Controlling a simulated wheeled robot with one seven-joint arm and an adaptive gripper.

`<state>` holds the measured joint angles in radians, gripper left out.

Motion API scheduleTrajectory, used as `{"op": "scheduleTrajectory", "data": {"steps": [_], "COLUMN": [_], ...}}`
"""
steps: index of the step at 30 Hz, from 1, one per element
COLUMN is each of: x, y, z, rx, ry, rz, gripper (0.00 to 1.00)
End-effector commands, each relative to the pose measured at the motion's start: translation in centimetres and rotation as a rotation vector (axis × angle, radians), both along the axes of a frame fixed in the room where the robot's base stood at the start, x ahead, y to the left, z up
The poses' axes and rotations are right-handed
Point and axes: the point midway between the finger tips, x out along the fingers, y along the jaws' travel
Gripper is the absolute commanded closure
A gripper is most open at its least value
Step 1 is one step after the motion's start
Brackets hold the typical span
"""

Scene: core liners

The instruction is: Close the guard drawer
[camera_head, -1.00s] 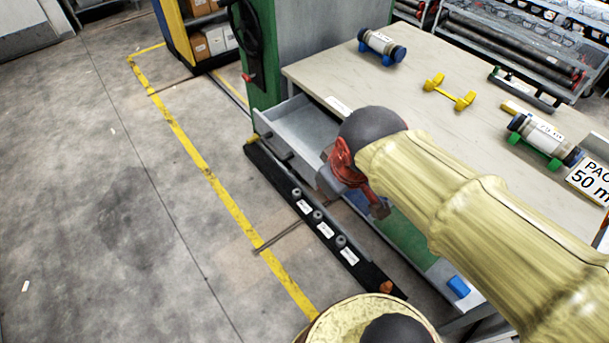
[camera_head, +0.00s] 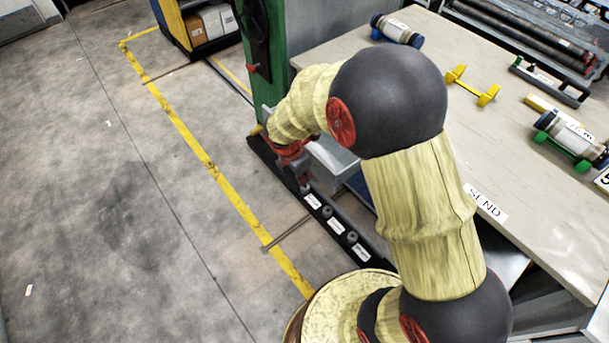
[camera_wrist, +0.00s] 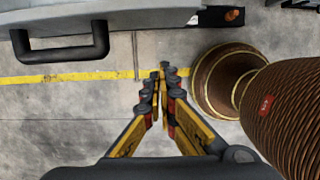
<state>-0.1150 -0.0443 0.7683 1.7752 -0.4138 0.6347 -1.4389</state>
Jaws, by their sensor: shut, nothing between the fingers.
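The guard drawer (camera_head: 335,156) is a light grey box standing out from under the near left side of the table, next to the green post. My arm hides most of it in the head view. In the wrist view its grey front (camera_wrist: 140,20) shows along the top left, with a black bar handle (camera_wrist: 62,52). My gripper (camera_head: 304,184) reaches down on the outer side of the drawer, above the black labelled rail. In the wrist view, my gripper (camera_wrist: 163,72) is shut and empty, with the handle to the left, apart from the fingers.
The black rail (camera_head: 352,236) with several white labels runs below the drawer. The green post (camera_head: 262,85) stands beside it. The table (camera_head: 475,135) holds capped cylinders and a yellow cradle (camera_head: 472,86). Open floor lies left, crossed by a yellow line (camera_head: 205,160).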

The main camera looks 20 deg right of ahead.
Motion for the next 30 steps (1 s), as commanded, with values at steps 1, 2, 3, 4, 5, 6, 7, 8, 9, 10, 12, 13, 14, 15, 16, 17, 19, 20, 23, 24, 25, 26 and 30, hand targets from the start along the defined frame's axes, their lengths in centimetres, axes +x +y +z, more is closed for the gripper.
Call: {"op": "scheduleTrajectory", "data": {"steps": [1, 2, 3, 4, 5, 6, 7, 8, 9, 10, 12, 13, 14, 15, 16, 17, 19, 20, 23, 24, 25, 26, 30], "x": [0.0, 0.1, 0.1, 0.2, 0.2, 0.2, 0.3, 0.4, 0.4, 0.4, 0.9, 1.0, 1.2, 1.3, 1.4, 1.5, 1.6, 1.7, 1.7, 1.7, 1.7, 1.7, 1.7], "y": [-0.3, -0.4, -0.6, -0.7, -0.9, -1.1, -1.2, -1.3, -1.5, -1.6, -2.8, -3.2, -3.6, -4.0, -4.3, -4.5, -4.9, -5.1, -5.3, -5.3, -5.3, -5.3, -5.3], "z": [-1.5, -2.1, -2.9, -3.5, -4.1, -4.8, -5.4, -5.9, -6.6, -7.1, -6.8, -6.8, -6.7, -6.7, -6.7, -6.6, -6.6, -6.5, -6.5, -6.5, -6.4, -6.4, -6.4], "rx": [0.0, 0.0, 0.0, 0.0, 0.0, 0.0, 0.0, 0.0, 0.0, 0.0, 0.001, 0.001, 0.001, 0.001, 0.002, 0.002, 0.002, 0.002, 0.002, 0.002, 0.001, 0.001, 0.001], "ry": [0.003, 0.003, 0.003, 0.003, 0.003, 0.002, 0.002, 0.002, 0.002, 0.002, -0.003, -0.003, -0.003, -0.002, -0.002, -0.003, -0.003, -0.003, -0.002, -0.002, -0.001, -0.001, -0.001], "rz": [-0.002, -0.002, -0.002, -0.003, -0.003, -0.001, -0.002, -0.002, -0.002, -0.002, -0.008, -0.007, -0.007, -0.006, -0.006, -0.005, -0.004, -0.004, -0.003, -0.004, -0.003, -0.003, -0.003], "gripper": [1.0, 1.0, 1.0, 1.0, 1.0, 1.0, 1.0, 1.0, 1.0, 1.0, 1.0, 1.0, 1.0, 1.0, 1.0, 1.0, 1.0, 1.0, 1.0, 1.0, 1.0, 1.0, 1.0]}}
